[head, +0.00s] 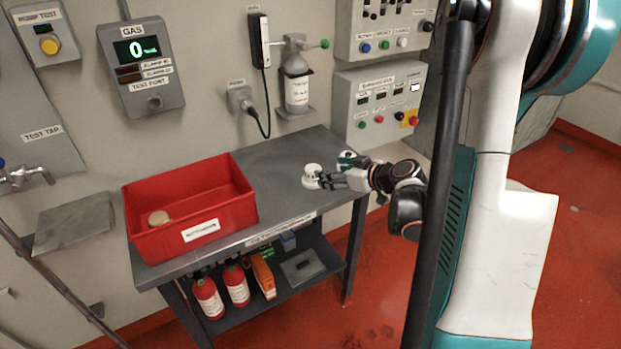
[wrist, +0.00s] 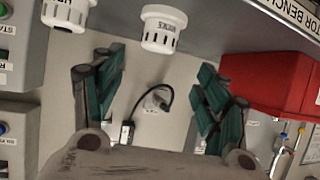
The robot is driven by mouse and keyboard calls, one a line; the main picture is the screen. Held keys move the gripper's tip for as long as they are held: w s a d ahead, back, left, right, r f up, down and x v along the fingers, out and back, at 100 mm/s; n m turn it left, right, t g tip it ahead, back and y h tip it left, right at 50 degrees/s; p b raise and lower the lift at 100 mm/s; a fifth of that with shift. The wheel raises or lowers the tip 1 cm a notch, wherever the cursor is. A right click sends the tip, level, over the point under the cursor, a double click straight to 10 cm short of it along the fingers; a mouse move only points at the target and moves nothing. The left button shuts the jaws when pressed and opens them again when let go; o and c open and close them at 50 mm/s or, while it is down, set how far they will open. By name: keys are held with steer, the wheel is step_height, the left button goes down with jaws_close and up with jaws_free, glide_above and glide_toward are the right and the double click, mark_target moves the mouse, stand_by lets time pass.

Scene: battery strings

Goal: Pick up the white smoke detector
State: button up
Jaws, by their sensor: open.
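A white round smoke detector (head: 312,174) stands on the grey bench (head: 287,157), right of the red bin. A second white unit (wrist: 68,12) is cut by the top edge of the wrist view. My gripper (head: 328,181) is open and empty, close beside the first detector. In the wrist view, the detector lies between the two finger lines sideways; contact cannot be told.
The red bin (head: 190,237) on the bench's left holds a pale round object (head: 159,217). Fire extinguishers (head: 208,298) stand on the lower shelf. Control boxes (head: 382,103) and a bottle holder (head: 296,88) are on the wall behind. The bench between bin and detector is clear.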

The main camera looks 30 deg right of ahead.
mark_target(314, 168)
steer(key=b+x, duration=0.1)
steer(key=x, duration=0.4)
steer(key=shift+w, duration=0.1)
steer(key=b+x, duration=0.2)
steer(key=x, duration=0.3)
steer(key=shift+w+d, duration=0.1)
steer(key=shift+w, duration=0.05)
steer(key=c, duration=1.2)
